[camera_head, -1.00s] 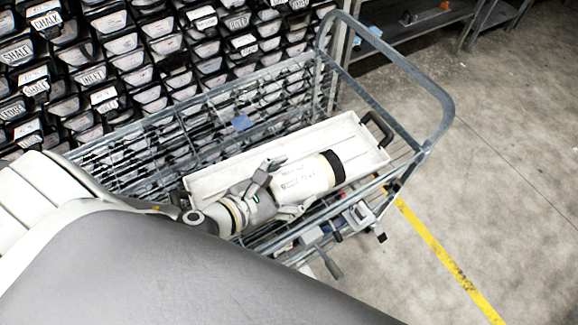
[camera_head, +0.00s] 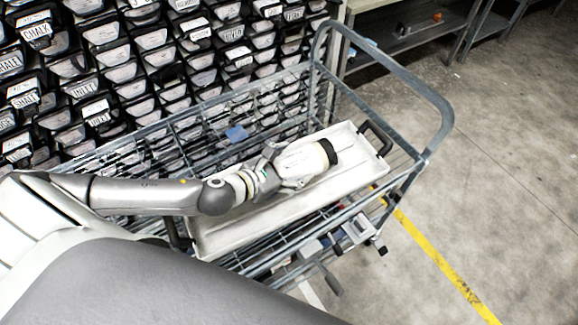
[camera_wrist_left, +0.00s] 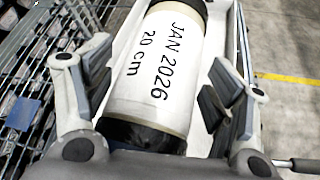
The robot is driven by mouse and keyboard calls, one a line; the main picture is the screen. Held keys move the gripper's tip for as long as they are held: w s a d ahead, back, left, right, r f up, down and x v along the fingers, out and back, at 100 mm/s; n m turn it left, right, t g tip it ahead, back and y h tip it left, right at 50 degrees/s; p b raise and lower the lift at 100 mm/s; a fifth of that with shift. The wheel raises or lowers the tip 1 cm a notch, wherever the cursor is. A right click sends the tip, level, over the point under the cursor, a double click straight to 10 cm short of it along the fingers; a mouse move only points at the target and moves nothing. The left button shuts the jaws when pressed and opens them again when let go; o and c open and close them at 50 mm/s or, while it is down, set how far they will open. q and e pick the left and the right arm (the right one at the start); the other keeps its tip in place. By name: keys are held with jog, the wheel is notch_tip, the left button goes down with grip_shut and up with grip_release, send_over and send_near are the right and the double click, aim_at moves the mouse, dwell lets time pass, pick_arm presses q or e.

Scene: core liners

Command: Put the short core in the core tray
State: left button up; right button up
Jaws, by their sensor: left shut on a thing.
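The short core (camera_head: 309,159) is a white cylinder with black ends. In the left wrist view its label (camera_wrist_left: 160,60) reads "JAN 2026 20 cm". My left gripper (camera_head: 284,167) is shut on it, with a finger on each side. The core tray (camera_head: 235,233) is a long white tray with black handles, standing on the wire cart. The core is over the tray's far side, roughly along its length; I cannot tell whether it touches the tray floor. The gripper and core hide part of the tray. My right gripper is not in view.
The grey wire cart (camera_head: 400,66) has a raised tubular handle at its right end. A blue item (camera_head: 237,133) is at the cart's back mesh. Racks of labelled black bins (camera_head: 150,60) stand behind. Open concrete floor with a yellow line (camera_head: 440,254) lies to the right.

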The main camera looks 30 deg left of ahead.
pick_arm(q)
jog(key=shift+w+a+f, duration=0.15)
jog(key=shift+w+f, duration=0.25)
jog(key=shift+w, duration=0.15)
jog(key=shift+f, duration=1.55)
jog(key=o, duration=1.9)
jog(key=shift+s+f, duration=0.15)
jog(key=shift+o, duration=0.2)
jog(key=b+v, duration=0.2)
jog(key=v, duration=1)
